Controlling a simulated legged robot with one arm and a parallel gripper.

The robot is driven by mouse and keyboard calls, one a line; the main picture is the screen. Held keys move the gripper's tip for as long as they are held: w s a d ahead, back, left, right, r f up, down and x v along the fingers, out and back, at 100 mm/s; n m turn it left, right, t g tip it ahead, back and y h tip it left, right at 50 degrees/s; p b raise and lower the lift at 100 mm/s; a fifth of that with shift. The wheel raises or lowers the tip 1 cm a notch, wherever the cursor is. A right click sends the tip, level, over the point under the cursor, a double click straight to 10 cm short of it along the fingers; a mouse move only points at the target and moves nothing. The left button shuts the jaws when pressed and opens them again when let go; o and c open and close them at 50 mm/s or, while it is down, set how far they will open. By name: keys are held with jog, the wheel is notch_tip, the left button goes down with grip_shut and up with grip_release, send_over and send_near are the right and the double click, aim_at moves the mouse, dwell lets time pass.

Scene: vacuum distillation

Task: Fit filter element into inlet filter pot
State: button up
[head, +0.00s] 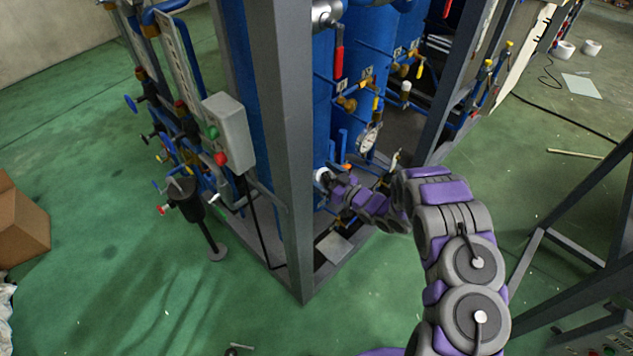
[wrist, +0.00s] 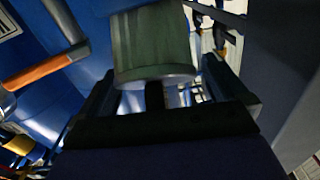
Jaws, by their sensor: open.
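My gripper (head: 328,181) is low inside the frame of the blue rig, at the foot of a blue column. In the wrist view my gripper (wrist: 160,92) has its fingers apart. A grey-green cylinder (wrist: 150,42) with a paler rim sits just ahead of and partly between the fingers; I cannot tell whether it is the filter element or whether the fingers touch it. In the head view a small pale round end shows at the gripper tip. A black pot (head: 186,203) on a stand, possibly the inlet filter pot, is at the left, outside the grey post.
A grey post (head: 283,150) stands between my gripper and the black pot. A control box (head: 229,132) with green and red buttons, valves and blue pipes crowd the rig's left side. A gauge (head: 368,139) is near my arm.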

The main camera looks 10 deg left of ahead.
jog(key=shift+w+d+r, duration=0.1)
jog(key=shift+w+d, duration=0.05)
jog(key=shift+d, duration=0.1)
jog(key=shift+a, duration=0.35)
jog(key=c, duration=1.2)
